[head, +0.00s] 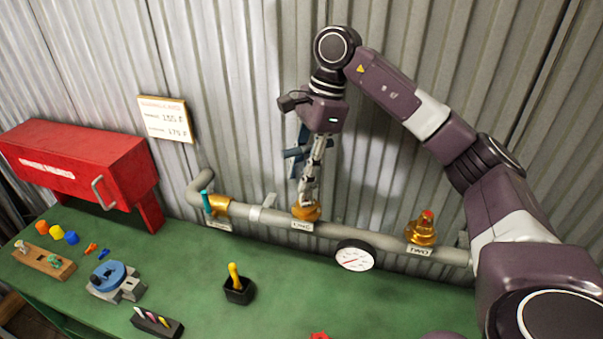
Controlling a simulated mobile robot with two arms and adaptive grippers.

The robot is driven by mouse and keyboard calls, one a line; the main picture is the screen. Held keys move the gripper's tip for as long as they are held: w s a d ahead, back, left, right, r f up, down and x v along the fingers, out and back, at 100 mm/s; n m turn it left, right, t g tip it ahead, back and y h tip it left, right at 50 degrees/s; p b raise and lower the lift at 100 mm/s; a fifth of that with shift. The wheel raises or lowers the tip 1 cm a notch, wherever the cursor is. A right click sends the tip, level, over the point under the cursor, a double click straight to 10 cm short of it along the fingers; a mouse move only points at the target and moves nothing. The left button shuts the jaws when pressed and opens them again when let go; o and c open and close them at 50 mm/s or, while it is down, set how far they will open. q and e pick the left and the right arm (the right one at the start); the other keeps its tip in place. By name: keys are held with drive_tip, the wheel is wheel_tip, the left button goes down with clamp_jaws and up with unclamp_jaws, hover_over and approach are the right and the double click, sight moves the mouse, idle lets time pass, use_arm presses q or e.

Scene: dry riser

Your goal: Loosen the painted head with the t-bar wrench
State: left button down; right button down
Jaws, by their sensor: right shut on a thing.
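My right gripper (309,180) points down in front of the wall, above the middle brass fitting (307,212) on the grey pipe. It is shut. A blue bar-like piece (293,154) shows beside and behind its fingers and looks like part of the t-bar wrench; the rest is hidden by the fingers. The lower end of the fingers or tool meets the brass fitting; I cannot tell exactly how. The right brass fitting (421,232) has a red painted top (427,216). The left brass fitting (219,205) carries a teal handle (206,202). My left gripper is not in view.
The grey pipe (365,238) runs along the wall, with a round gauge (355,255) in front. A red cabinet (75,160) stands left.

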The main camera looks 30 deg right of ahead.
sight(304, 146)
drive_tip(key=shift+r+p, duration=1.55)
drive_tip(key=shift+r, duration=0.55)
drive_tip(key=shift+f, duration=0.1)
